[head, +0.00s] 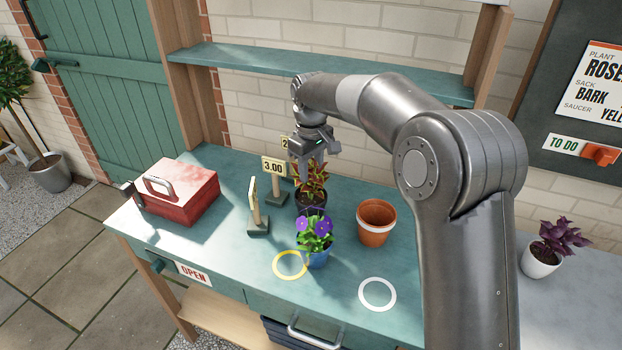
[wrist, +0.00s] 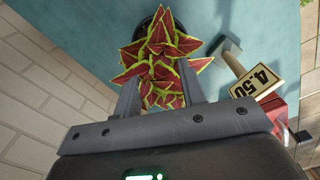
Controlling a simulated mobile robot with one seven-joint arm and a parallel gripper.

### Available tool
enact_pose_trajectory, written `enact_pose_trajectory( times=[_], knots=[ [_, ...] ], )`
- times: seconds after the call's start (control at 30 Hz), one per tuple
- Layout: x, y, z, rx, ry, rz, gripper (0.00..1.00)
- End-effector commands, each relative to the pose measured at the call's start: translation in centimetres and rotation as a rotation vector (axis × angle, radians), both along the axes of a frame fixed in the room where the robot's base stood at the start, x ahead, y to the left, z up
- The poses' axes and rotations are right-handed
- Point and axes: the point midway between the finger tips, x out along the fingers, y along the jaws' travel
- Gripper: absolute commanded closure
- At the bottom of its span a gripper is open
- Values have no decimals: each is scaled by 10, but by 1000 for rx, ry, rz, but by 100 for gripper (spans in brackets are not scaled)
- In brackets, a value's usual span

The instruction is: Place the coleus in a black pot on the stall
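The coleus (head: 314,180), with red leaves edged in yellow-green, stands upright in a black pot (head: 308,202) on the green stall top (head: 215,250). My gripper (head: 302,172) points down from above at the coleus. In the wrist view the coleus leaves (wrist: 165,65) fill the space between my two fingers (wrist: 158,82), which are spread apart. The leaves hide part of the fingertips, and I see no clear contact with the pot. Only a dark bit of the pot's rim (wrist: 144,28) shows there, beyond the leaves.
A terracotta pot (head: 375,225) and white ring (head: 377,294) are to the right. Price signs (head: 273,167) and a red box (head: 180,195) are left. A shelf (head: 320,70) is above.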

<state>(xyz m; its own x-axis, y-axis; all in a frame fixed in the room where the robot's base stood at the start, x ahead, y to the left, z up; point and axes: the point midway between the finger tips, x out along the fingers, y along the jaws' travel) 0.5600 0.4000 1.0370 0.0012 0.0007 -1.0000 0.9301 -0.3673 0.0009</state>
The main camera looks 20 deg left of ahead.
Motion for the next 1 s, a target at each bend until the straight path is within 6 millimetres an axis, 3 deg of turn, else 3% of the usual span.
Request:
enact_pose_trajectory(
  times=[0.2, 0.33, 0.5, 0.77, 0.87, 1.0],
  knots=[
    [1, 0, 48, 2, -3, 0, 63],
    [0, 0, 67, 1, -1, 0, 63],
    [0, 0, 79, 0, 0, 1, 63],
    [0, -1, 81, 0, 0, -1, 63],
    [-1, -10, 87, 1, -10, -19, 63],
    [-7, -46, 107, 9, -49, -92, 63]
  ],
)
